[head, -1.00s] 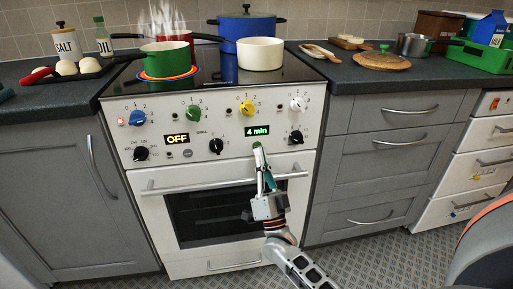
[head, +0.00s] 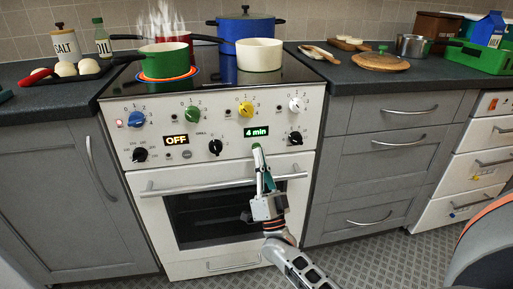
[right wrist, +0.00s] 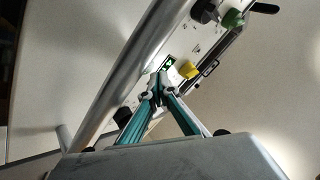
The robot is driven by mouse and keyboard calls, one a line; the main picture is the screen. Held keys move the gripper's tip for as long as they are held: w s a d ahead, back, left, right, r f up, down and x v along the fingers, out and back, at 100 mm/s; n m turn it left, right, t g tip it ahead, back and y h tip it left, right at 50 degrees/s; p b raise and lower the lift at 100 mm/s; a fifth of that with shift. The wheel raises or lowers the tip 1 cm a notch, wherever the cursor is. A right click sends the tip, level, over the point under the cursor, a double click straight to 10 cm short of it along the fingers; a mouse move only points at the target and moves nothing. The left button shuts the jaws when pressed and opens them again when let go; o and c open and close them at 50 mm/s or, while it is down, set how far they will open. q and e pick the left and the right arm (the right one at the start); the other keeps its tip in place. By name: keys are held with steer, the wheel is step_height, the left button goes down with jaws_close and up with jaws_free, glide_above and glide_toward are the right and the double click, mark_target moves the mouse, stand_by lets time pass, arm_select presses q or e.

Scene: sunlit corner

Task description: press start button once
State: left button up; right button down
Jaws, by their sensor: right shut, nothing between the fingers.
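The white stove front has a green-lit display (head: 256,132) that reads "4 min". It also shows as a small green patch in the right wrist view (right wrist: 168,63). My right gripper (head: 257,148) is shut and empty, its fingertips just below this display at the panel's lower edge. In the right wrist view the closed fingertips (right wrist: 155,88) point at the panel beside the display. I cannot make out a separate start button; the fingertips may cover it. Whether they touch the panel is not clear. My left gripper is not in view.
The oven door handle (head: 222,187) runs across just below the panel, close to my right gripper. Knobs, including a yellow one (head: 246,110) and a black one (head: 295,138), surround the display. A steaming green pot (head: 166,58) and a white pot (head: 260,54) stand on the hob.

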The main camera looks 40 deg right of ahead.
steer(key=shift+w, duration=0.1)
stand_by(0.3)
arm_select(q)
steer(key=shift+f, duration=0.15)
arm_select(e)
steer(key=shift+w+d, duration=0.25)
steer(key=shift+w, duration=0.05)
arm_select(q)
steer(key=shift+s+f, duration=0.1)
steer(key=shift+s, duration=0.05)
arm_select(e)
steer(key=shift+w+d, duration=0.15)
steer(key=shift+w, duration=0.1)
stand_by(0.4)
steer(key=shift+s, duration=0.15)
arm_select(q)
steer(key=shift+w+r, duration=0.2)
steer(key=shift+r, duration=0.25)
arm_select(e)
steer(key=shift+s+a, duration=0.4)
steer(key=shift+s, duration=0.1)
